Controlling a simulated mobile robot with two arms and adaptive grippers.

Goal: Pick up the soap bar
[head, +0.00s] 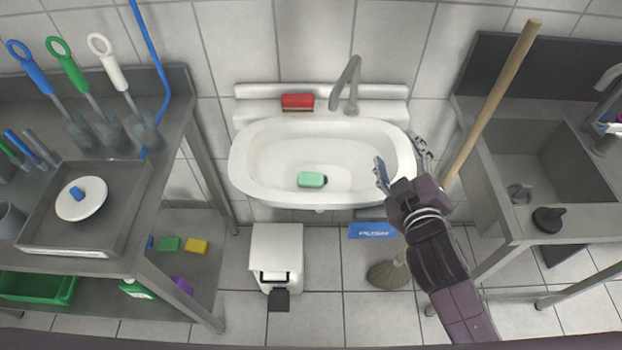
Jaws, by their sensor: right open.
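The soap bar (311,179) is a small mint-green block lying in the white sink basin (262,146), near its front wall and beside the dark drain. My right gripper (398,158) is at the right rim of the basin, to the right of the soap and apart from it. Its fingers are spread, with nothing between them. My left gripper is out of view.
A grey faucet (347,84) and a red brush-like block (297,101) are on the sink's back ledge. A broom (497,90) leans just right of my right gripper. Steel tables stand on both sides.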

